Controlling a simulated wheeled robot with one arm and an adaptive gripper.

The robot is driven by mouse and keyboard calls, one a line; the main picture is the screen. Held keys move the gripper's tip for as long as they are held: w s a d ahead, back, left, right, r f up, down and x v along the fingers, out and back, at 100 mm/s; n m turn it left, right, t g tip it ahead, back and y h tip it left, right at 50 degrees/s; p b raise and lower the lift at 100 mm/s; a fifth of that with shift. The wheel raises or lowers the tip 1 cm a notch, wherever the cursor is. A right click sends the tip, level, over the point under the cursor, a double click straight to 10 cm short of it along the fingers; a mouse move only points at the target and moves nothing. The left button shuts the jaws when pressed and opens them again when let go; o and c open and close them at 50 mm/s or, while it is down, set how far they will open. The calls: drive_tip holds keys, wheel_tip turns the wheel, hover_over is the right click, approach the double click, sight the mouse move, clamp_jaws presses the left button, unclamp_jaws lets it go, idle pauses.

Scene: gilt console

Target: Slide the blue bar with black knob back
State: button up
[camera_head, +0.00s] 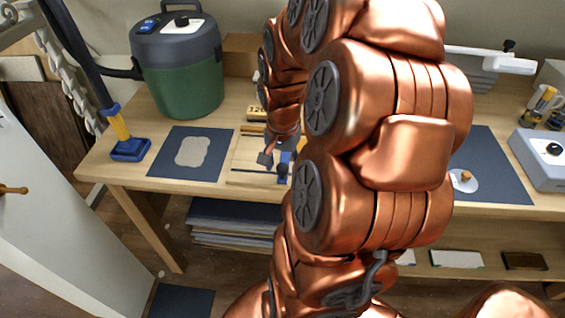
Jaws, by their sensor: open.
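My copper arm comes down over the table in the head view and hides much of its middle. My gripper (275,161) is small and dark here, pointing down, open, over a light wooden board (243,172) near the table's front edge. A blue part (285,165) shows on this board right at the gripper, partly covered by it and the arm. It appears to be the blue bar. I cannot make out its black knob or whether the fingers touch the bar.
A dark blue mat (165,165) with a pale plate lies left of the board. A grey box (540,155) and another dark mat (495,170) are at right.

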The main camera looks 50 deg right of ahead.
clamp_jaws()
idle(0.5)
